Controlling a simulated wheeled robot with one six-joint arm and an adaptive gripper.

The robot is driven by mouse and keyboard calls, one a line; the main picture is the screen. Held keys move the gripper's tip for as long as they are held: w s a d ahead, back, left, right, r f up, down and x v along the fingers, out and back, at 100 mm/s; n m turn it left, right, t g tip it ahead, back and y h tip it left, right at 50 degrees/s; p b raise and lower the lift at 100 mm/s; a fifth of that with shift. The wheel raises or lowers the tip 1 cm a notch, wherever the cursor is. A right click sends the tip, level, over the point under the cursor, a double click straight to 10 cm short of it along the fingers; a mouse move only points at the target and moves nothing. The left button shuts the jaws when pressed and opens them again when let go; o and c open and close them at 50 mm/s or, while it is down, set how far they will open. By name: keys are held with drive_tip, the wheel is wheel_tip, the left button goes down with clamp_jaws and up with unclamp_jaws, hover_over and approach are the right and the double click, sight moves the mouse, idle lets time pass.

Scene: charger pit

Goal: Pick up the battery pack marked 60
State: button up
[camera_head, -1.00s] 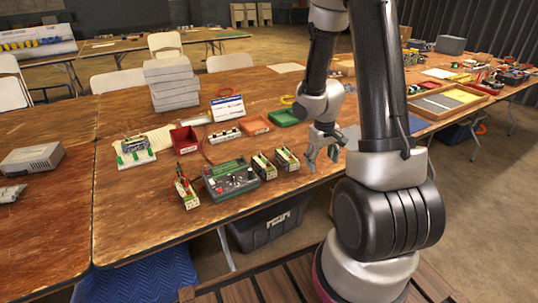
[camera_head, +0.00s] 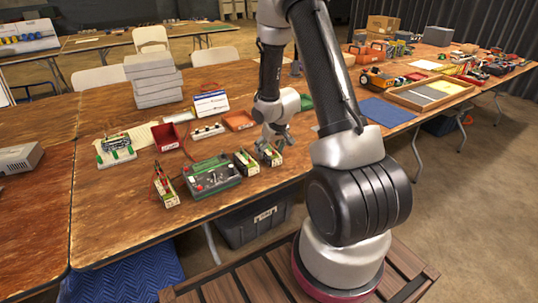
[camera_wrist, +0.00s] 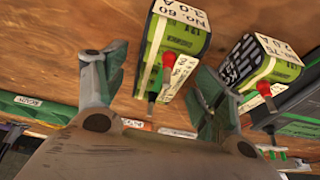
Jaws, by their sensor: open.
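The battery pack marked No. 60 (camera_wrist: 178,38) is green with a white label and a red part on it, in the upper middle of the wrist view. My gripper (camera_wrist: 158,75) is open, with its fingers spread to either side of the pack's near end and nothing gripped. In the head view my gripper (camera_head: 271,146) is right over the rightmost pack (camera_head: 270,156), partly hiding it; this appears to be the No. 60 pack. A similar pack (camera_wrist: 258,64), its number seemingly 75, stands beside it and also shows in the head view (camera_head: 246,163).
A green-grey charger box (camera_head: 212,178) sits left of the two packs, with another pack (camera_head: 166,188) beyond it. The front table edge is close.

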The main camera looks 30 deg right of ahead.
drive_tip(key=shift+w+f, duration=0.2)
drive_tip(key=shift+f, duration=0.35)
clamp_jaws()
drive_tip(key=shift+r, duration=0.1)
